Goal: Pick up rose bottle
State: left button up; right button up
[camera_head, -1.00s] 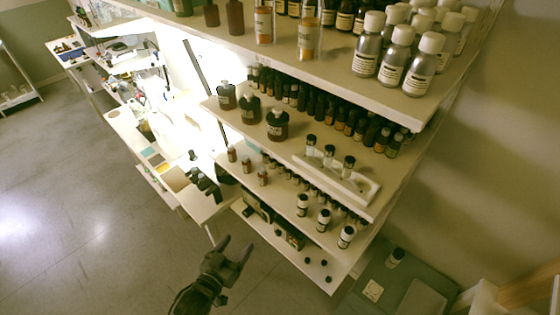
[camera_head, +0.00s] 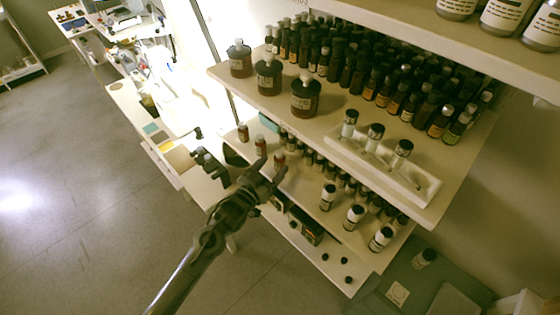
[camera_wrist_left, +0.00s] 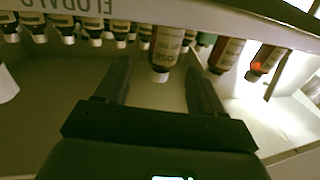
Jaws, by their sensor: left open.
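Three small amber bottles stand in a row at the front of the middle shelf in the head view. The nearest of them, the rose bottle (camera_head: 279,159), is partly hidden by my left gripper (camera_head: 271,174). I see no contact. Two other amber bottles (camera_head: 260,145) (camera_head: 243,132) stand to the left. My right gripper is out of view.
Above is a shelf with large dark bottles (camera_head: 305,97) and a white holder (camera_head: 416,181) with vials. In the wrist view, a shelf edge (camera_wrist_left: 120,9) marked FLORALS runs close to the bottles.

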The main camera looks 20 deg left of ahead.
aim_at(282, 154)
pick_arm(q)
jog(key=shift+x, duration=3.25)
jog(key=shift+a+f, duration=0.1)
jog(key=shift+a, duration=0.05)
jog(key=c, duration=1.1)
